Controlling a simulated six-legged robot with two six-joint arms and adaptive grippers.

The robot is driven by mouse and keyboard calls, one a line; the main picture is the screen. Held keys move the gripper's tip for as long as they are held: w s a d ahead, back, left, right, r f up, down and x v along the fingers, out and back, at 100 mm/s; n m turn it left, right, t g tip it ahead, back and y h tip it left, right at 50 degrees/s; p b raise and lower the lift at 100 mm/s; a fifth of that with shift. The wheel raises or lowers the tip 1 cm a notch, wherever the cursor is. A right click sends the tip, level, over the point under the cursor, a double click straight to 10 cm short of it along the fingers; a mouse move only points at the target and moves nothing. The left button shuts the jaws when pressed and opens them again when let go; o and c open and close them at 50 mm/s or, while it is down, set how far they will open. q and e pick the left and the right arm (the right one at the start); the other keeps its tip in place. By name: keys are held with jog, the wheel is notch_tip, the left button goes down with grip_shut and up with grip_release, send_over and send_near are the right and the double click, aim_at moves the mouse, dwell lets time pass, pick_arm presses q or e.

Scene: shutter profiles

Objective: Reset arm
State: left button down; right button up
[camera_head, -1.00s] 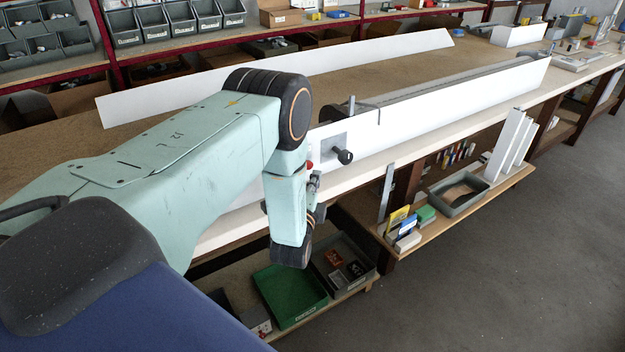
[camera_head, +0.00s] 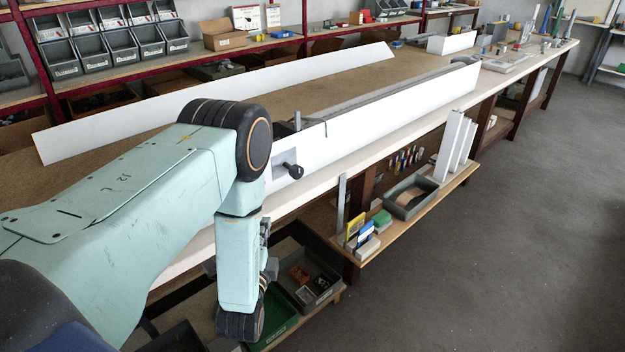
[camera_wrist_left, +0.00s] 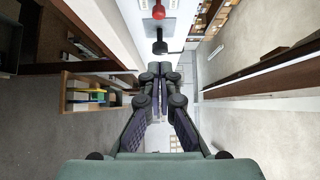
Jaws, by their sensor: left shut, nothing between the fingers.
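My left arm reaches in from the left in the head view, with its elbow bent and the forearm hanging down in front of the bench's front edge. My left gripper (camera_head: 269,267) is partly hidden behind the forearm there. In the left wrist view, the left gripper (camera_wrist_left: 161,72) shows its two dark fingers close together, shut and empty. A black knob (camera_head: 293,171) sticks out from the front of the long white shutter profile (camera_head: 370,118) on the bench, above and apart from the gripper. My right gripper is not in view.
A second white profile (camera_head: 220,100) lies further back on the bench (camera_head: 300,87). The grey floor (camera_head: 500,260) at right is clear.

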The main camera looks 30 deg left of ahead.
pick_arm(q)
jog(key=shift+a, duration=0.1)
jog(key=s+d+f+n+g+h+b, duration=0.1)
jog(key=s+d+f+n+g+h, duration=0.1)
jog(key=s+f+n+g, duration=0.45)
jog(key=s+d+f+n+g+h+b, duration=0.1)
jog(key=s+d+f+n+h, duration=0.2)
jog(key=f, duration=0.6)
jog(key=s+d+f+n+g+b, duration=0.1)
jog(key=s+d+f+g+b, duration=0.1)
jog(key=s, duration=0.5)
jog(key=s+d+f+n+g+h+b, duration=0.1)
jog(key=s+d+f+n+g+b, duration=0.1)
jog(key=s+f+g+b, duration=0.2)
jog(key=s+d+f+n+g+h+b, duration=0.1)
jog(key=s+d+f+g+b, duration=0.2)
jog(key=s, duration=0.8)
jog(key=shift+f+b, duration=1)
jog(key=shift+b, duration=0.45)
jog(key=shift+n, duration=0.25)
